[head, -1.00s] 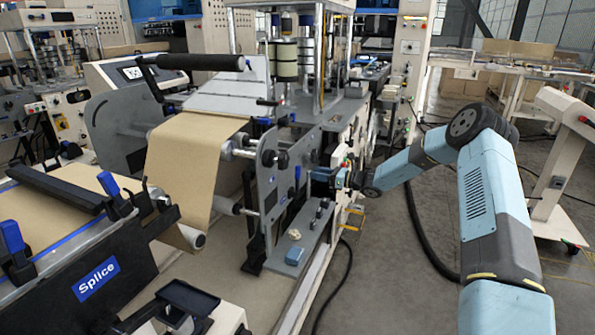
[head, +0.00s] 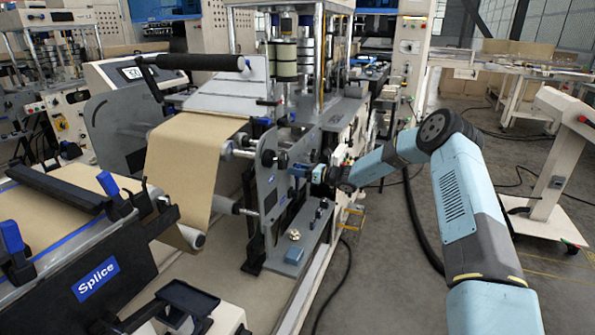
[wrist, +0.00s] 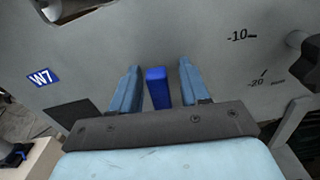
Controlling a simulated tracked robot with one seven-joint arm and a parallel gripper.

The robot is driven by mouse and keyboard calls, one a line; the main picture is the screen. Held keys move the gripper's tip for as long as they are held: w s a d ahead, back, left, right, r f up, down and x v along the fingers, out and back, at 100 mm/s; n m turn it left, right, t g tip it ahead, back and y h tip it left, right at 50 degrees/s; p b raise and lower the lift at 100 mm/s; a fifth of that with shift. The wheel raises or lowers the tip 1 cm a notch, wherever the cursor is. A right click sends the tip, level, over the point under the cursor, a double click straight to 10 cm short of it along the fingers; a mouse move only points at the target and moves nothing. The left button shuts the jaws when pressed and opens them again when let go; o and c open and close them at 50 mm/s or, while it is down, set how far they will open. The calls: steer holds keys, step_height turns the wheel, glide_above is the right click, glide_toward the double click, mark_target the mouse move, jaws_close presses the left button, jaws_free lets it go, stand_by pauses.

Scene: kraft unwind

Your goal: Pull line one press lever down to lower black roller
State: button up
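The press lever is a blue handle (wrist: 157,90) on the grey side plate (wrist: 175,35). In the wrist view it stands between the two blue fingers of my gripper (wrist: 159,86), with a gap on both sides. My gripper is open. In the head view my gripper (head: 299,170) is at the near side plate of the machine, and it hides the lever there. The black roller (head: 200,62) is held up on its arms, clear above the brown kraft web (head: 190,165).
The plate carries a W7 label (wrist: 41,77) and a -10 to -20 scale. A dark knob (wrist: 308,62) sticks out at the right in the wrist view. A ledge (head: 300,245) with small parts lies below my gripper. Open floor (head: 400,280) lies to the right.

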jaws_close()
steer(key=shift+d, duration=0.15)
stand_by(0.4)
